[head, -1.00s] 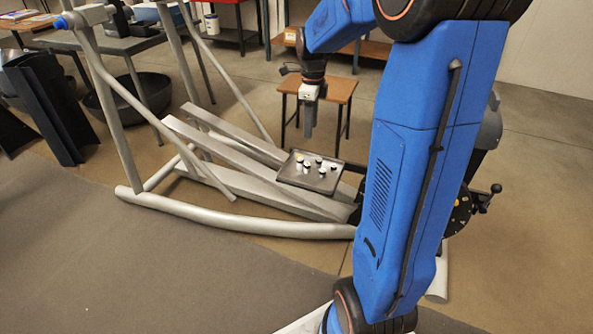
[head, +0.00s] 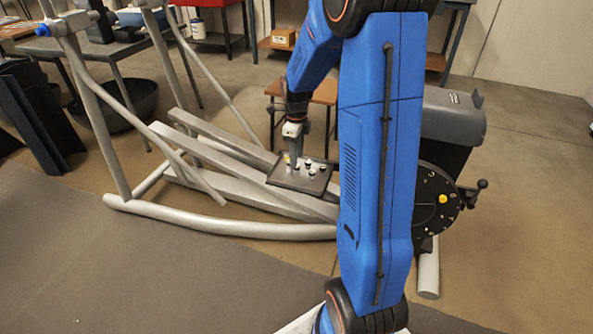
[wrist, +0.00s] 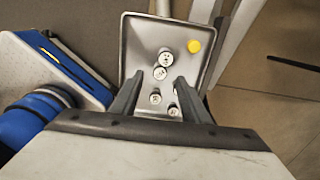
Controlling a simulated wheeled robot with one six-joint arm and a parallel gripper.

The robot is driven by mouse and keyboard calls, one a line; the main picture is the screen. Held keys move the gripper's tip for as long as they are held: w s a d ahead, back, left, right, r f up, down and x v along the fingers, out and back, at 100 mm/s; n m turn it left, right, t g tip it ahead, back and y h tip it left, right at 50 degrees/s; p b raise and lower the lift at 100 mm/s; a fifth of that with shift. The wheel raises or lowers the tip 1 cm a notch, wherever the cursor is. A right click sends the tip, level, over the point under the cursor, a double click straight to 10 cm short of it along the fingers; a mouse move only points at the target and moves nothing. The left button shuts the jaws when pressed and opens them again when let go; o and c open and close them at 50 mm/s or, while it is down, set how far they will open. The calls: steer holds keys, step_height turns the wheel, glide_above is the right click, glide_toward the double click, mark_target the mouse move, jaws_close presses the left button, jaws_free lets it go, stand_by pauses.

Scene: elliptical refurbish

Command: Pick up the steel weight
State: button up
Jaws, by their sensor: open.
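A grey square tray (head: 284,180) holds several small silver-grey cylinders and a yellow disc; it fills the middle of the wrist view (wrist: 133,32). The cylinders look alike, so I cannot tell which is the steel weight. One cylinder (wrist: 165,57) is near the tray's middle and another (wrist: 160,73) is just below it. A smaller one (wrist: 155,97) and a partly hidden one (wrist: 174,110) lie between the fingers as seen from the wrist. My gripper (wrist: 158,78) is open and empty above the tray. In the head view my gripper (head: 293,188) points down over it.
The tray sits on a grey elliptical machine (head: 225,229) with tubular rails and a round dial (head: 438,198). The yellow disc (wrist: 194,46) lies at the tray's upper right. A small wooden table (head: 322,92) stands behind. Open floor lies at right.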

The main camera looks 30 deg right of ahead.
mark_target(297, 169)
steer(key=shift+f, duration=2.85)
jaws_close()
